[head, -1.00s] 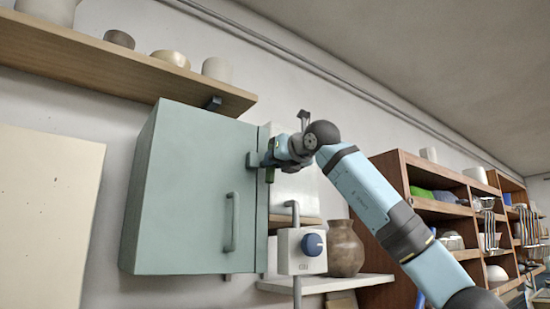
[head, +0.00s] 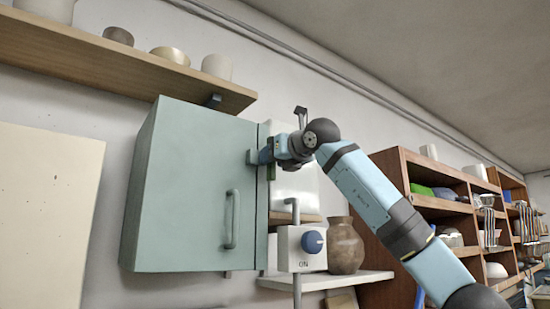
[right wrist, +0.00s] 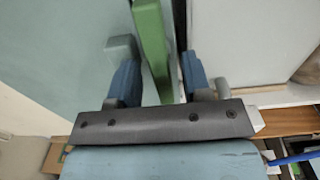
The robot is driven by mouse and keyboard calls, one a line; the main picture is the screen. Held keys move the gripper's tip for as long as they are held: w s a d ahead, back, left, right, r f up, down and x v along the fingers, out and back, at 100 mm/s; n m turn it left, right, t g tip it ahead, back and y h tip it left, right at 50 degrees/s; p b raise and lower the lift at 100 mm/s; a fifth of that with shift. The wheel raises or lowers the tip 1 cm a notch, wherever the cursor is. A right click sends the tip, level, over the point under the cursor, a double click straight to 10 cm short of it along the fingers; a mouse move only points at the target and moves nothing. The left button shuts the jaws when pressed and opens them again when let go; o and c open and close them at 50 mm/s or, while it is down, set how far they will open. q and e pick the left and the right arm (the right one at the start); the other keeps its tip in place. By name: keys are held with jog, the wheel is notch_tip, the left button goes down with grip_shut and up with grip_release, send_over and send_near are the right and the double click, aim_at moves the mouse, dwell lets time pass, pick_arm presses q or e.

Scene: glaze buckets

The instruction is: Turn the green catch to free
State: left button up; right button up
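The green catch (right wrist: 152,48) is a narrow bar on the front of the pale green cabinet (head: 190,190), near the door's right edge. In the right wrist view it leans, its upper end to the left. A small part of it shows in the head view (head: 271,173), below my gripper. My right gripper (right wrist: 158,68) has its two blue fingers on either side of the catch, with gaps showing on both sides. In the head view my right gripper (head: 262,157) is at the cabinet's right edge. My left gripper is out of view.
A white switch box (head: 291,262) with a blue knob and a brown vase (head: 345,247) are below my right gripper. A wooden shelf (head: 110,65) with bowls runs above the cabinet. Shelving (head: 400,180) stands to the right, behind my arm.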

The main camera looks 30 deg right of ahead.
jog(key=s+d+b, duration=0.2)
jog(key=s+b, duration=0.2)
jog(key=s, duration=0.9)
jog(key=shift+s, duration=0.35)
